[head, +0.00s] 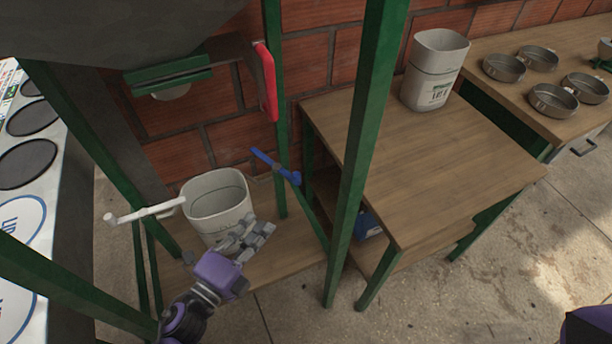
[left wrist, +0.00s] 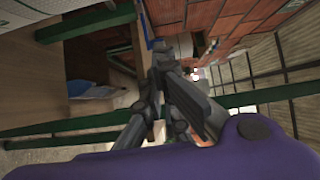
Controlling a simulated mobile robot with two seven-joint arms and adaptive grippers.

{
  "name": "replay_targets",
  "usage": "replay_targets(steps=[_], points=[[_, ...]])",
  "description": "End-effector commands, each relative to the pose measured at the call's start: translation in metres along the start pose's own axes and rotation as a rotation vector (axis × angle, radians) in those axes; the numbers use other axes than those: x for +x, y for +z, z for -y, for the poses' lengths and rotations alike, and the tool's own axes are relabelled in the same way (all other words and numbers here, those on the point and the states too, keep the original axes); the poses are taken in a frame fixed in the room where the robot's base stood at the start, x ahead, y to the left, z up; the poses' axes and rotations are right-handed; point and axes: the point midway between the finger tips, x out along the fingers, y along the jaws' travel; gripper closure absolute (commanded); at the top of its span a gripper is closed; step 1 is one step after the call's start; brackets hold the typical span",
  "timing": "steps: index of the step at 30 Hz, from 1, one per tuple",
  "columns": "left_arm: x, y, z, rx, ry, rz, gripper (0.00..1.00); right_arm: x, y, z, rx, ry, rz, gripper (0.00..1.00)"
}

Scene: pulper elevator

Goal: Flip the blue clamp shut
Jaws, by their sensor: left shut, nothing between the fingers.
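The blue clamp (head: 276,166) is a thin blue lever on the green frame, behind the post in the head view. It slants down to the right, its left end raised. My left gripper (head: 262,230) is below and slightly left of the clamp, apart from it, in front of the white bucket (head: 217,188). Its fingers are shut and empty. In the left wrist view the dark fingers of my left gripper (left wrist: 162,50) point up the picture; a small blue bit shows by their tips, but I cannot tell whether it is the clamp. My right gripper is out of view.
Green posts (head: 362,150) stand close right of my left arm. A red lever (head: 266,82) hangs above the clamp, and a white handle (head: 145,212) sticks out left. A wooden table (head: 440,150) with another white bucket (head: 434,68) stands right. Open floor lies front right.

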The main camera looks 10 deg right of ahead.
Motion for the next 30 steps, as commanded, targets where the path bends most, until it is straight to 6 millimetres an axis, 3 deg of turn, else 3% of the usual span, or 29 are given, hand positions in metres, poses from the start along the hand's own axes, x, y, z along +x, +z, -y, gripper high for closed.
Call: replay_targets(steps=[14, 20, 30], points=[[0.005, -0.001, 0.003, 0.016, -0.008, -0.004, 1.00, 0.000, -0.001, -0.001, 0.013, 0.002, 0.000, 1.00], [0.036, -0.001, 0.005, 0.015, -0.011, -0.004, 1.00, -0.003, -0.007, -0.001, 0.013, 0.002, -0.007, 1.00], [0.107, -0.001, 0.005, 0.014, -0.009, -0.004, 1.00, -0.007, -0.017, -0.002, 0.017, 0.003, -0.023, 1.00]])
